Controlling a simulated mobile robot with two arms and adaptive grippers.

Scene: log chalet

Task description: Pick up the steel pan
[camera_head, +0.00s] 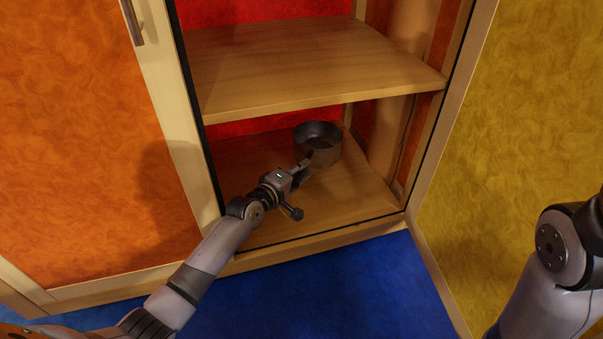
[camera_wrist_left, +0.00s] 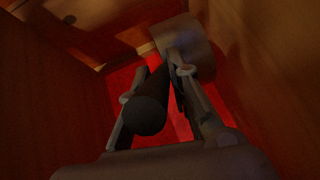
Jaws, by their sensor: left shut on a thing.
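The steel pan (camera_head: 318,146) is a dark grey round pan in the lower compartment of the open cabinet. Its handle points toward my left arm. My left gripper (camera_head: 303,170) reaches into that compartment and is shut on the pan's handle. In the left wrist view, the dark handle (camera_wrist_left: 147,108) lies between the two fingers of the left gripper (camera_wrist_left: 165,100), with the pan's grey body (camera_wrist_left: 187,48) beyond it. I cannot tell whether the pan touches the shelf. My right arm shows at the right edge of the head view, but its gripper is out of view.
A wooden middle shelf (camera_head: 310,65) is above the pan. The cabinet's lower board (camera_head: 345,200) is bare in front. An orange door (camera_head: 85,120) is at left and a yellow panel (camera_head: 520,130) at right. The blue floor (camera_head: 330,290) is clear.

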